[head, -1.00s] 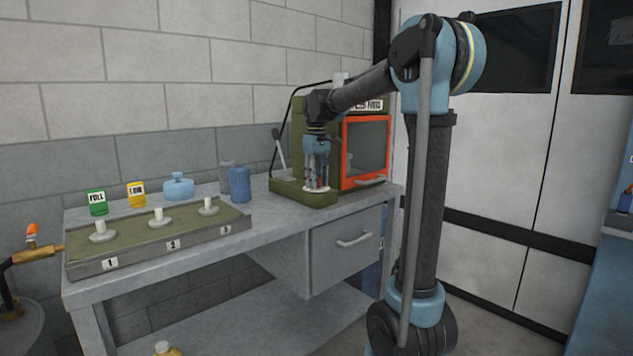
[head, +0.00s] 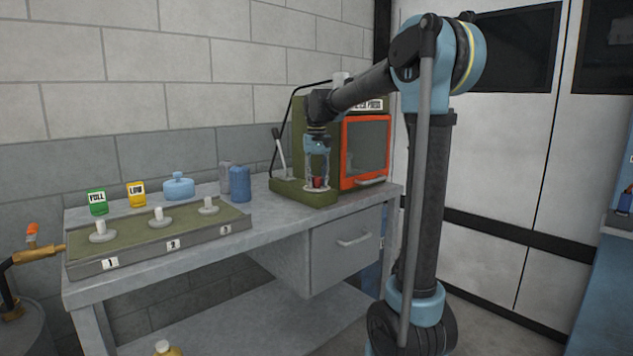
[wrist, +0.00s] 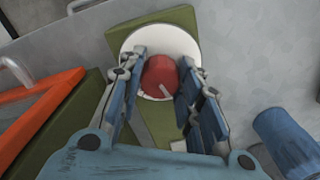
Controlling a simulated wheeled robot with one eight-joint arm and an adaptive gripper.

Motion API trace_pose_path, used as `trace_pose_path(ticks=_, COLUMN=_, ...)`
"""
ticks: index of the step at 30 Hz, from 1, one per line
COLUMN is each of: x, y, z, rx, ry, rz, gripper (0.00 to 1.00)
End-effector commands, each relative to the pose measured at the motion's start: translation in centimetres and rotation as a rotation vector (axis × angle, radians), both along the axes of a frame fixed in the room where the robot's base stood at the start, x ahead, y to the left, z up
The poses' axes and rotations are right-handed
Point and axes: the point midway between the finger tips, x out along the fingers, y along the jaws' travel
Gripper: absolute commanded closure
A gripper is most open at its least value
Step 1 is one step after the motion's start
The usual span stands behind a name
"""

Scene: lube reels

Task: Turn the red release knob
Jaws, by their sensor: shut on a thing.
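The red release knob (wrist: 160,76) sits on a round white plate (wrist: 127,42) on the base of the green press (head: 302,192). It has a pale pointer mark on its top. My gripper (wrist: 162,82) points down over it, one finger on each side, shut on the knob. In the head view my gripper (head: 317,180) stands at the front of the press, and the knob shows as a small red spot between the fingers.
The press has an orange-framed door (head: 366,150) to the right and a lever (head: 279,150) to the left. A green tray with white pegs (head: 150,240) lies farther left on the bench.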

Motion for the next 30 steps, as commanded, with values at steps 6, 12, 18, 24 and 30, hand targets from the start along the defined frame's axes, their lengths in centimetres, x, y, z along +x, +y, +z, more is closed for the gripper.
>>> trace_pose_path(ticks=6, x=0.03, y=-0.04, z=0.00, rx=-0.001, ry=-0.001, rz=-0.207, gripper=0.92)
trace_pose_path(ticks=12, x=0.03, y=-0.03, z=0.00, rx=-0.001, ry=-0.001, rz=-0.396, gripper=0.92)
trace_pose_path(ticks=18, x=0.03, y=-0.01, z=0.00, rx=0.000, ry=-0.001, rz=-0.586, gripper=0.92)
trace_pose_path(ticks=24, x=0.04, y=0.00, z=0.00, rx=0.000, ry=-0.001, rz=-0.765, gripper=0.92)
trace_pose_path(ticks=30, x=0.05, y=0.02, z=0.01, rx=0.000, ry=-0.001, rz=-0.911, gripper=0.92)
